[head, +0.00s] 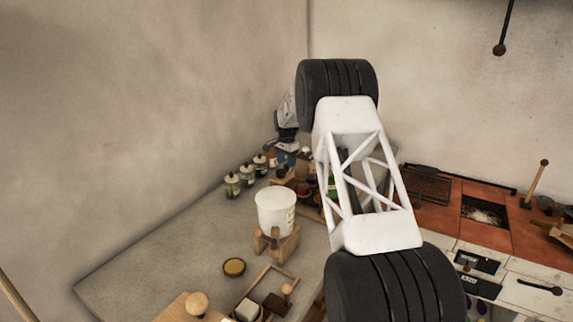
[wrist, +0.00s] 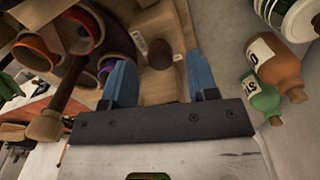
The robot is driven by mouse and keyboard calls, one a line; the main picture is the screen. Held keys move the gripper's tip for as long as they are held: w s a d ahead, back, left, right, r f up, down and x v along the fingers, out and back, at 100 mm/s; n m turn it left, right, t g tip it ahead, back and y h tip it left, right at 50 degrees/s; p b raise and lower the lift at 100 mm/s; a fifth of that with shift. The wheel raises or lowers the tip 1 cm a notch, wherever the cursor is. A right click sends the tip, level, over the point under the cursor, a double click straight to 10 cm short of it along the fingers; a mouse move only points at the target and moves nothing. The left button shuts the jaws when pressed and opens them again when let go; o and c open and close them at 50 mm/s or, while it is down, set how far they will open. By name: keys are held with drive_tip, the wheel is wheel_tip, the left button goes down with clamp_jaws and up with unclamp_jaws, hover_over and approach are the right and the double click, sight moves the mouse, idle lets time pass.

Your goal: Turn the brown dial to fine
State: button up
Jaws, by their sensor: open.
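The brown dial (wrist: 160,54) is a dark round knob on a light wooden block (wrist: 157,82) in the wrist view. A small pale label (wrist: 138,40) is beside it, and its writing is too small to read. My gripper (wrist: 161,74) is open, with one blue finger to either side of the dial in the picture. I cannot tell whether the fingers touch it. In the head view my gripper (head: 287,158) is low over the crowded back corner of the counter, partly behind my arm. I cannot make out the dial's setting there.
An orange-brown bottle (wrist: 275,66) and a green bottle (wrist: 262,98) stand close on the right in the wrist view. Several round cups, one orange (wrist: 36,52), crowd the left. In the head view a white tub (head: 275,208) sits on a wooden stand. The grey counter (head: 165,255) is clear at left.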

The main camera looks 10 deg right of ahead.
sight(286, 165)
drive_tip(key=shift+r, duration=3.1)
drive_tip(key=shift+s+a+r, duration=0.1)
drive_tip(key=shift+s+r, duration=0.3)
drive_tip(key=s+a+r+n, duration=0.2)
drive_tip(key=s+r, duration=0.4)
drive_tip(key=s, duration=0.6)
drive_tip(key=s+a+r+n+t, duration=0.1)
drive_tip(key=s+a+r+n, duration=0.1)
drive_tip(key=s+r, duration=0.65)
drive_tip(key=s+a+r+n, duration=0.2)
drive_tip(key=s+a+r, duration=0.15)
drive_tip(key=s, duration=1.15)
drive_tip(key=s+a+f+n, duration=0.1)
drive_tip(key=s+f+n, duration=0.1)
drive_tip(key=s, duration=1.7)
drive_tip(key=s+a+f+n+t, duration=0.1)
drive_tip(key=s+f+n, duration=0.2)
drive_tip(key=s, duration=1.7)
drive_tip(key=shift+a+f+t, duration=0.15)
drive_tip(key=shift+f+t, duration=0.15)
drive_tip(key=shift+f, duration=0.6)
